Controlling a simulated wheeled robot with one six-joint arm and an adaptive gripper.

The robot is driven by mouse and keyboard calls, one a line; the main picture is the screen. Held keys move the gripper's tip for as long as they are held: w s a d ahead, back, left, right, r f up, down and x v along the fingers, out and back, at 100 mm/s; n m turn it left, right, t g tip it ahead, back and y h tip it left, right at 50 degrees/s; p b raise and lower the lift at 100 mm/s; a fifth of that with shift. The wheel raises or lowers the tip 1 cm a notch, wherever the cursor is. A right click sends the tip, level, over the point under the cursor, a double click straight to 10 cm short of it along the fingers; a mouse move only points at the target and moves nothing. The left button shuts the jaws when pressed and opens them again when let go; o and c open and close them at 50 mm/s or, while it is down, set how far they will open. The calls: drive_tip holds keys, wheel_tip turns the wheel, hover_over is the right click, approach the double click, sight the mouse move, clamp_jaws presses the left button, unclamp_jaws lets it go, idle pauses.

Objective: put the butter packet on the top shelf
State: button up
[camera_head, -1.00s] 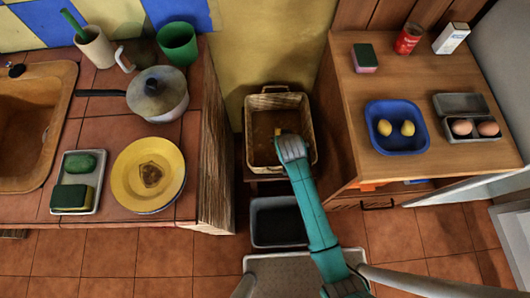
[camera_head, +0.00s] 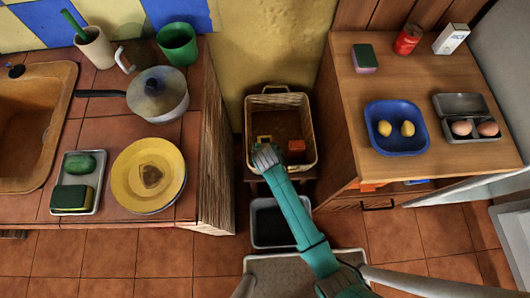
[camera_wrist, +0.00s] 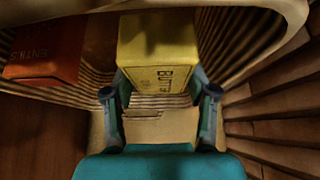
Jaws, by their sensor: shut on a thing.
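The yellow butter packet (camera_wrist: 158,62) is between the two fingers of my gripper (camera_wrist: 160,92) in the wrist view, with its printed side towards the camera. My gripper is shut on it. In the head view my gripper (camera_head: 266,155) is over the front left of the wicker basket (camera_head: 311,125), and a small yellow part of the packet (camera_head: 264,139) shows just beyond it. The basket's ribbed wall rises close beside the packet in the wrist view. I cannot tell whether the packet touches the basket. I cannot make out the top shelf with certainty.
An orange lentils box (camera_head: 296,146) lies in the basket, right of my gripper; it also shows in the wrist view (camera_wrist: 44,60). A grey bin (camera_head: 279,222) is below. A tiled counter (camera_head: 120,130) stands left, a wooden counter (camera_head: 400,185) with an open door (camera_head: 465,190) right.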

drive_tip(key=shift+f, duration=3.1)
drive_tip(key=o, duration=1.3)
drive_tip(key=shift+f, duration=0.15)
drive_tip(key=shift+o, duration=0.2)
